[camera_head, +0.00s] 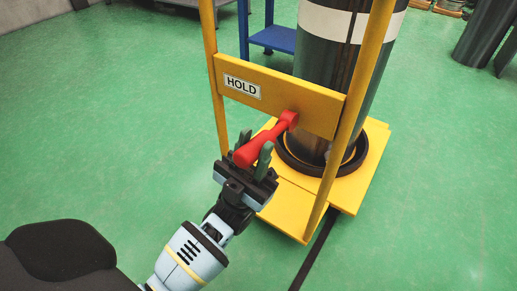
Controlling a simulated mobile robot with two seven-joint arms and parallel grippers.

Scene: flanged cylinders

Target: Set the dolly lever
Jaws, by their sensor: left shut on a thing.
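A yellow dolly (308,201) carries a tall dark grey cylinder (322,65) with a white band, standing in a black ring on its base. A yellow crossbar (303,96) between the dolly's two posts has a white label reading HOLD (242,86). A red lever (270,136) is mounted on the crossbar's right part and points down to the left. My left gripper (253,155) is shut on the lever near its free end, with a green-grey finger on each side of it. My right gripper does not show.
A blue metal stand (272,38) is behind the dolly. Dark cylindrical objects (487,35) stand at the upper right. A dark strip (314,252) runs along the floor by the dolly. The green floor (120,110) is clear to the left.

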